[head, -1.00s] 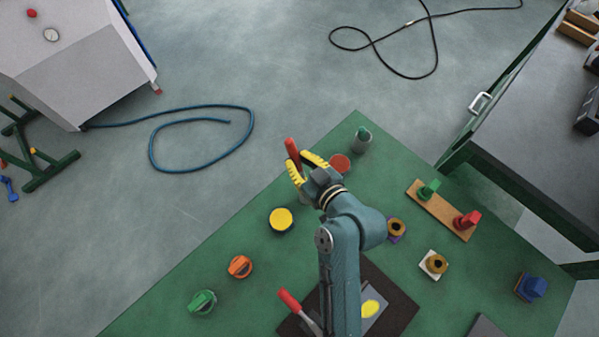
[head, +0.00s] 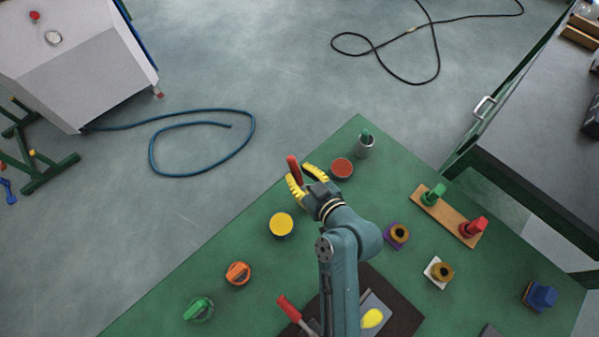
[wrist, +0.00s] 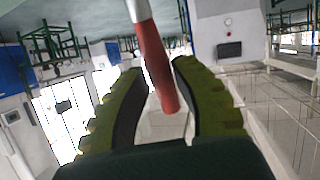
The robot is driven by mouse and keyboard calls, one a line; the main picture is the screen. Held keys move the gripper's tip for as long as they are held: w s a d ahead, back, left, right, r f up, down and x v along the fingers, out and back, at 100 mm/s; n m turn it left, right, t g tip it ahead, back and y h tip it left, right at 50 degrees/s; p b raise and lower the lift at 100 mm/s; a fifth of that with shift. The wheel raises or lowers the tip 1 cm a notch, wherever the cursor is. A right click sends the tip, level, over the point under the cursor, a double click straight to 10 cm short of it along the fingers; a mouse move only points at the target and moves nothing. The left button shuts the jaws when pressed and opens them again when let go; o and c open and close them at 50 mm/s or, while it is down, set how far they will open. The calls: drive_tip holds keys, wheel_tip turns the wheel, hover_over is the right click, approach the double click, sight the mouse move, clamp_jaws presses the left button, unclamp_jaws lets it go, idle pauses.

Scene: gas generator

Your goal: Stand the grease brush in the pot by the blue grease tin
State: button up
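My gripper (head: 306,178) is above the far left part of the green table, its yellow fingers closed around a red handle (head: 294,170). In the wrist view this red handle (wrist: 158,65), with a silver band, lies between the fingers; I take it for the grease brush. Its bristles are not visible. A dark-sided tin with a yellow top (head: 281,224) stands left of and nearer than the gripper; it may be the blue grease tin. A grey pot (head: 365,149) at the far corner holds a green-handled item, beside a red-topped tin (head: 342,168). No empty pot is clearly visible; my arm may hide one.
Orange (head: 238,273) and green (head: 199,308) knobs stand at left. A red-handled tool (head: 289,308) lies on a dark mat near my arm. A wooden board (head: 450,215) with green and red pieces, square-based parts and a blue block (head: 540,296) are at right.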

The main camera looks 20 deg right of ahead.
drive_tip(key=shift+o, duration=1)
drive_tip(key=shift+r+p, duration=0.3)
drive_tip(key=shift+r, duration=0.1)
drive_tip(key=p+v, duration=0.2)
drive_tip(key=v, duration=1)
drive_tip(key=w+a+r+t, duration=0.1)
drive_tip(key=w+r, duration=0.1)
drive_tip(key=r, duration=0.4)
drive_tip(key=w+r+t+h, duration=0.1)
drive_tip(key=w+r, duration=0.2)
drive_tip(key=r, duration=0.2)
drive_tip(key=w+a+r+t, duration=0.1)
drive_tip(key=w+r, duration=0.1)
drive_tip(key=r, duration=0.4)
drive_tip(key=s+a+r+m+t, duration=0.1)
drive_tip(key=a+r+t, duration=0.1)
drive_tip(key=r, duration=0.8)
drive_tip(key=s+a+r+m+t+h, duration=0.1)
drive_tip(key=s+a+r+t, duration=0.1)
drive_tip(key=r, duration=0.9)
drive_tip(key=shift+a+r+m+t+h, duration=0.35)
drive_tip(key=shift+a+t, duration=0.45)
drive_tip(key=shift+a, duration=0.35)
